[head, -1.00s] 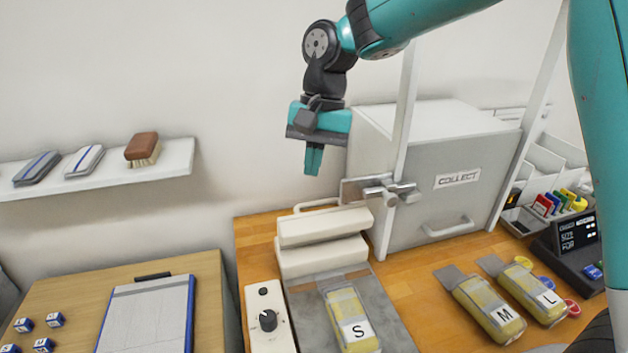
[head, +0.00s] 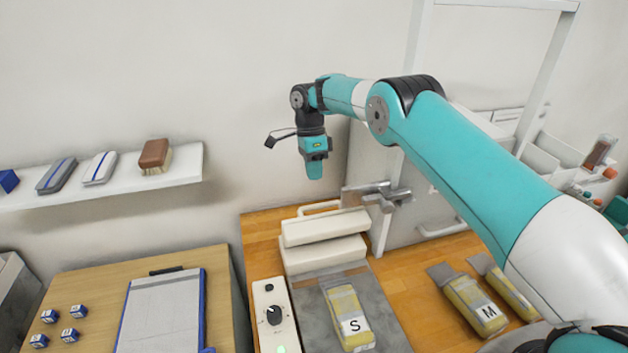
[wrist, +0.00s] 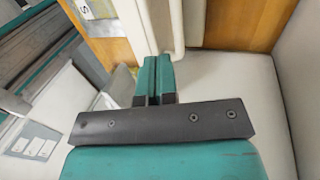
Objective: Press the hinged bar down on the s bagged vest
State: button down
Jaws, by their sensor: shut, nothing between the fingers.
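The hinged bar (head: 325,226) is a thick cream bar with a handle loop at the back. It sits raised just above the cream base of the sealer. The bagged vest marked S (head: 350,325) is yellow and grey, and lies on the grey plate in front of the sealer. My gripper (head: 315,172) is shut and empty, pointing down in the air above and behind the bar, touching nothing. In the wrist view its closed teal fingertips (wrist: 157,62) show beside cream parts of the sealer, and the S label shows at the top left.
A control strip with a dark knob (head: 273,315) stands left of the plate. A metal latch (head: 378,194) and white post stand right of the bar, beside the collect cabinet. The M bagged vest (head: 470,300) lies to the right. A wall shelf (head: 110,175) is at left.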

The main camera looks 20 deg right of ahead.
aim_at(316, 207)
jog(key=b+x, duration=0.2)
jog(key=shift+w+f+b, duration=0.1)
jog(key=shift+f+b, duration=0.05)
jog(key=shift+b, duration=0.2)
jog(key=b+x, duration=0.2)
jog(key=shift+f, duration=0.25)
jog(key=shift+s+f+p, duration=0.25)
jog(key=shift+s+p, duration=0.1)
jog(key=shift+p, duration=0.15)
jog(key=p+x, duration=0.1)
jog(key=x, duration=0.2)
jog(key=shift+f, duration=0.25)
